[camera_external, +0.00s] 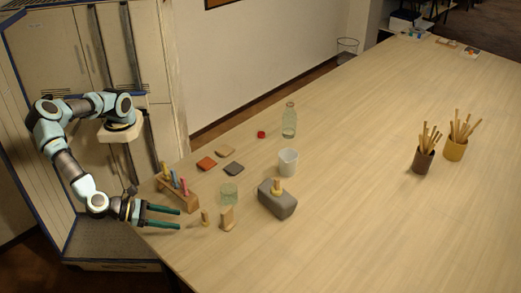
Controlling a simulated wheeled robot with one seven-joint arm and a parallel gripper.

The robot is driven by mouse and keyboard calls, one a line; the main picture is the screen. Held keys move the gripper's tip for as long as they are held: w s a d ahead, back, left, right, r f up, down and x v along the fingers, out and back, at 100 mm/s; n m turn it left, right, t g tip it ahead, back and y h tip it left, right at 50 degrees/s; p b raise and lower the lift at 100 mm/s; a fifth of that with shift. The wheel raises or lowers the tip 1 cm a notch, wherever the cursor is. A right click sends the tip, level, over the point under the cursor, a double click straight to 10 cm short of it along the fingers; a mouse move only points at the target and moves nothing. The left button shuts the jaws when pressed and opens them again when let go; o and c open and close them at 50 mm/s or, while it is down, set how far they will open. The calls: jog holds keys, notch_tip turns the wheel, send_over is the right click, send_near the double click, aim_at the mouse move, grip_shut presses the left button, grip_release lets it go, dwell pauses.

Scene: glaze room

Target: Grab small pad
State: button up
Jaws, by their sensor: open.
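Three small flat square pads lie near the table's left edge: an orange-red pad (207,163), a beige pad (225,151) and a dark grey pad (233,168). They lie close together but apart, and look similar in size. I cannot tell which one the task names. My gripper (179,218) is open and empty, with two green fingers pointing right over the table's near left corner. The pads lie farther back and to the right of it.
A glass (229,194), wooden pieces (227,218), a grey block (277,201), white cup (288,162), bottle (289,120) and red cap (261,134) stand around. The table's middle is clear.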

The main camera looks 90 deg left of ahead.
aim_at(202, 220)
jog(key=x, duration=0.4)
jog(key=shift+p, duration=0.35)
jog(key=shift+a+r+p+x, duration=0.1)
jog(key=shift+p+x, duration=0.25)
jog(key=shift+x, duration=0.55)
jog(key=shift+a+r+p+x, duration=0.15)
jog(key=shift+p+x, duration=0.25)
jog(key=shift+x, duration=0.45)
jog(key=shift+a+r+p+x, duration=0.1)
jog(key=shift+p+x, duration=0.25)
jog(key=shift+x, duration=0.55)
jog(key=shift+w, duration=0.1)
grip_shut()
